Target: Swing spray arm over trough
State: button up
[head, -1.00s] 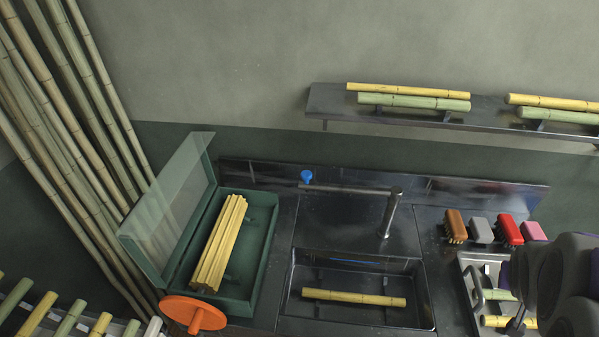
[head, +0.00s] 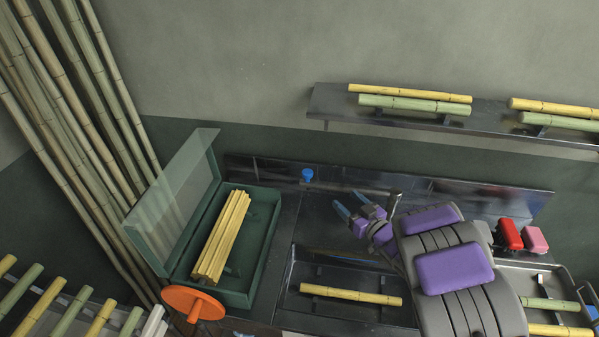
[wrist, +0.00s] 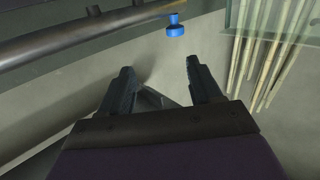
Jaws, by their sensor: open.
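The spray arm (head: 347,187) is a grey metal pipe running left from an upright post, with a blue nozzle (head: 307,174) at its left end. It lies along the back of the counter, behind the trough (head: 285,300). The trough is a dark sunken basin with one yellow cane (head: 350,294) in it. My gripper (head: 350,203) is open just in front of the pipe, pointing left and back. In the wrist view the pipe (wrist: 90,28) and blue nozzle (wrist: 175,25) lie beyond my open fingers (wrist: 159,80), with nothing between them. My arm hides much of the post and the trough's right side.
A green box (head: 262,235) with a clear lid and yellow canes stands left, with an orange wheel (head: 193,303) at its front. A red brush (head: 510,233), a pink brush (head: 535,239) and a tray of canes are at right. A shelf (head: 330,102) with canes hangs above.

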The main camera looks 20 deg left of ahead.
aim_at(311, 175)
jog(key=shift+g+y, duration=0.4)
jog(key=shift+y, duration=0.2)
jog(key=x, duration=0.6)
jog(key=s+b+x, duration=0.1)
jog(key=x, duration=0.5)
jog(key=a+b+x, duration=0.1)
jog(key=x, duration=0.5)
jog(key=shift+s, duration=0.25)
grip_shut()
